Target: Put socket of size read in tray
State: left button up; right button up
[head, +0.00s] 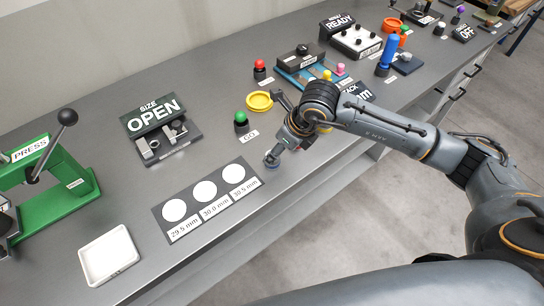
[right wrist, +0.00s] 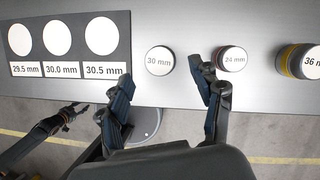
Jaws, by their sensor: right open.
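The size display (head: 154,115) reads OPEN; its small gauge (head: 167,141) stands in front. The empty white tray (head: 108,256) lies at the front left of the bench. A round socket marked 30 mm (right wrist: 159,60) stands beside the label board; it also shows in the head view (head: 271,161). A 24 mm socket (right wrist: 233,59) and a yellow-banded 36 mm socket (right wrist: 300,61) stand to its right. My right gripper (right wrist: 163,88) is open and empty, its fingers apart near the 30 mm and 24 mm sockets. In the head view it (head: 281,148) is just above the bench.
The board with three white circles (head: 205,191) is labelled 29.5, 30.0 and 30.5 mm. A green press (head: 62,195) stands at the left. A green button (head: 241,122) and yellow dish (head: 259,102) lie behind my gripper. Bench is bare between tray and gauge.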

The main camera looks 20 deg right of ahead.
jog(key=shift+w+f, duration=0.1)
jog(key=shift+f, duration=0.1)
jog(key=p+x, duration=0.2)
jog(key=x, duration=0.2)
jog(key=shift+a+f, duration=0.1)
jog(key=shift+a, duration=0.05)
jog(key=shift+w+a+f, duration=0.1)
jog(key=shift+w+f, duration=0.1)
jog(key=shift+f, duration=0.2)
pick_arm(q)
jog(key=r, duration=0.1)
jog(key=w+a+r, duration=0.1)
jog(key=shift+r, duration=0.3)
jog(key=shift+s, duration=0.1)
pick_arm(e)
jog(key=shift+c, duration=0.4)
jog(key=c, duration=1.1)
pick_arm(q)
jog(key=shift+d, duration=0.25)
pick_arm(e)
grip_shut()
jog(key=shift+r, duration=0.1)
